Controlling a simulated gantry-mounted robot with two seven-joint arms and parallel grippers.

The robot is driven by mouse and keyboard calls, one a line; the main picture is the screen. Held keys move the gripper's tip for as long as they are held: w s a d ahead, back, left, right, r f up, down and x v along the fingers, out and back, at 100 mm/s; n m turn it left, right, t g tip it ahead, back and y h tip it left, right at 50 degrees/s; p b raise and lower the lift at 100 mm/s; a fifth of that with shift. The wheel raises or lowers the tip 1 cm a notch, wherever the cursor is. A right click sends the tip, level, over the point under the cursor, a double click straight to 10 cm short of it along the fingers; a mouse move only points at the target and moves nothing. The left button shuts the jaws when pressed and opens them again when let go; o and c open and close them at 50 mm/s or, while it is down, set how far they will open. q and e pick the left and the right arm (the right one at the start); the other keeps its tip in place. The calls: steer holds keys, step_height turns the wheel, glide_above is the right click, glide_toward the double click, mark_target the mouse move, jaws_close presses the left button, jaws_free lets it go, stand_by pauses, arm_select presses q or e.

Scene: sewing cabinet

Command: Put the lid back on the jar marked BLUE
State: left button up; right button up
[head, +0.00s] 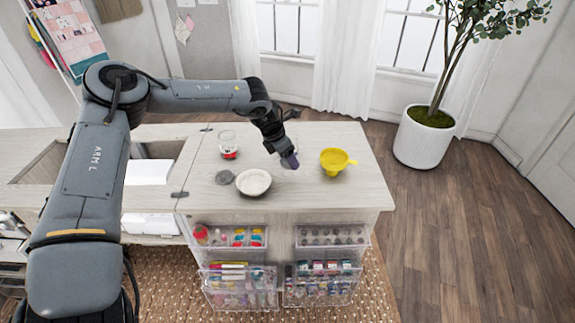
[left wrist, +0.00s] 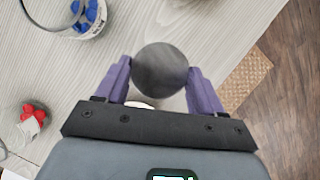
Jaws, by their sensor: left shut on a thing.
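My left gripper (left wrist: 160,85) is shut on a round dark grey lid (left wrist: 160,70), held between its purple fingers. A clear open jar with blue pieces inside (left wrist: 88,15) stands at the upper left of the left wrist view, apart from the lid. I cannot make out this jar in the head view. My right gripper is not in view.
A jar with red contents (head: 228,149) stands at the counter's back left. A second grey disc (head: 224,177) and a white bowl (head: 254,182) lie in front of it. A yellow funnel (head: 335,161) is at the right. The counter's right end (head: 365,190) is clear.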

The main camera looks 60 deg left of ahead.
arm_select(q)
step_height(320, 180, up, 20)
steer(key=p, duration=0.5)
steer(key=shift+r, duration=0.2)
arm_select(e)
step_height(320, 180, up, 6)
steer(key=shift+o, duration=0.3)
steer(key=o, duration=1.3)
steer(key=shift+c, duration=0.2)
